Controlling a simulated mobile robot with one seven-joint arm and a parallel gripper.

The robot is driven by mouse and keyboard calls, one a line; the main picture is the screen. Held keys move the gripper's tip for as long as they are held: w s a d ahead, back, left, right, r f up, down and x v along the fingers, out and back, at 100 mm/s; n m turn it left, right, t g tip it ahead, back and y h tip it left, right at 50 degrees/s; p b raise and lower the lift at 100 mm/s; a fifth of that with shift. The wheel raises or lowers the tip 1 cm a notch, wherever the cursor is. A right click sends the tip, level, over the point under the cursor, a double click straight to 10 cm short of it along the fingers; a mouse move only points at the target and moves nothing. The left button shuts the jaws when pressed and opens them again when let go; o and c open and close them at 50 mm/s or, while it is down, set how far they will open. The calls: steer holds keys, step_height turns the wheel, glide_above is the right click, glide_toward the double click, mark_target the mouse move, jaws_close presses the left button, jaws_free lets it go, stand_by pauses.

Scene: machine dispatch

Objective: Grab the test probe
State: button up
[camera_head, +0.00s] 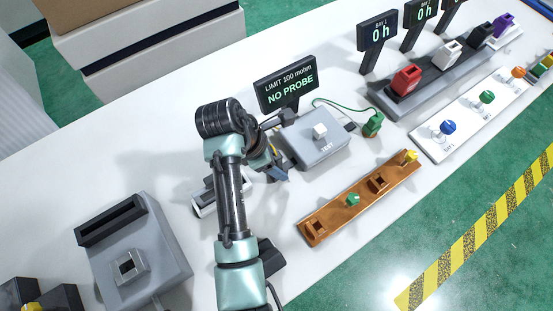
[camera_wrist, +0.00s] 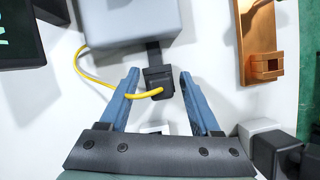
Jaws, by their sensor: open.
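A black block with a yellow cable, which looks like the test probe (camera_wrist: 158,84), sits at the edge of the grey test box (camera_wrist: 130,22) in the wrist view. The cable loops left and back up to the box. My gripper (camera_wrist: 159,75) is open, its blue fingers on either side of the block with gaps to both. In the head view my gripper (camera_head: 279,172) is beside the left side of the test box (camera_head: 318,143), and my arm hides the block. I cannot tell how high the fingers are.
A display (camera_head: 286,87) reading "NO PROBE" stands behind the box. A green cable runs to a green plug (camera_head: 372,123) at its right. A brown rack (camera_head: 335,213) lies in front. A grey machine (camera_head: 160,290) stands at left.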

jaws_close()
stand_by(0.3)
